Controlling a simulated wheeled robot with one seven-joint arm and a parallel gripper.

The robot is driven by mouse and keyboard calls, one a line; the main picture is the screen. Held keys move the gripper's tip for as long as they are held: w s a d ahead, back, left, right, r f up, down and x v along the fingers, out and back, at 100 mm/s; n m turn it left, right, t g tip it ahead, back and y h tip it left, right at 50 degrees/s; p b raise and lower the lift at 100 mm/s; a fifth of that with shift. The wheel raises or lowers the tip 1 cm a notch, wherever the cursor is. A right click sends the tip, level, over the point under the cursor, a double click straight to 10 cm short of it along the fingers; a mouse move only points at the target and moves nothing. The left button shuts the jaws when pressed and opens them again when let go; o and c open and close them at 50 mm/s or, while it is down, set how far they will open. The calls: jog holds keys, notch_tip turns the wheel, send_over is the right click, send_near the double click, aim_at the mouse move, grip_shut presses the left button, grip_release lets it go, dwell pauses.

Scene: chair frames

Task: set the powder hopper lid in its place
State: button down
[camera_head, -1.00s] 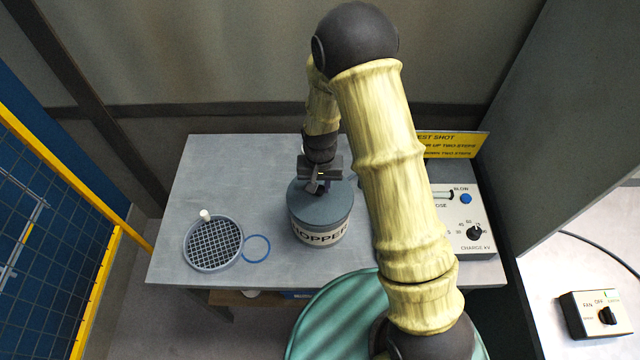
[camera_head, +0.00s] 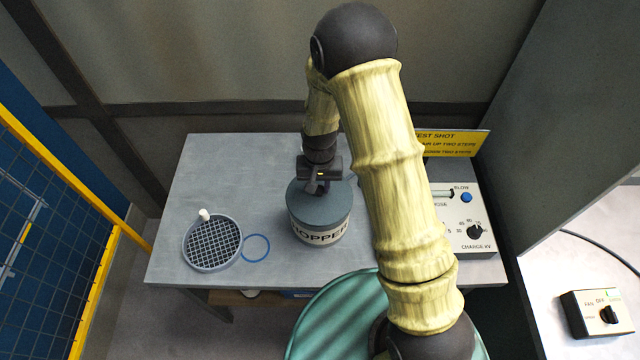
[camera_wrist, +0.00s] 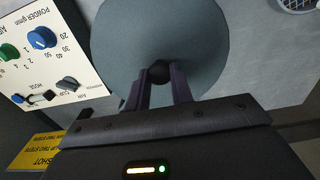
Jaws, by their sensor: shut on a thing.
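The powder hopper (camera_head: 320,233) is a grey-blue drum with a HOPPER label, standing on the grey bench. Its round blue-grey lid (camera_head: 335,200) lies on top of the drum and looks level; whether it is fully seated I cannot tell. My gripper (camera_head: 318,188) is above the lid, pointing down. In the wrist view my gripper (camera_wrist: 160,82) is shut on the dark knob (camera_wrist: 160,71) at the middle of the lid (camera_wrist: 198,38). The lid hides the hopper's mouth.
A round mesh sieve (camera_head: 212,243) with a white knob and a blue ring (camera_head: 256,248) lie left of the hopper. A control panel (camera_head: 465,222) and a yellow sign (camera_head: 455,144) stand at the right. The bench's back left (camera_head: 225,165) is clear.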

jog(key=shift+f, duration=0.45)
jog(key=c, duration=1.1)
grip_release()
jog(key=shift+c, duration=0.2)
notch_tip(320, 180, up, 17)
jog(key=b, duration=0.5)
jog(key=shift+r, duration=0.2)
jog(key=shift+d, duration=0.1)
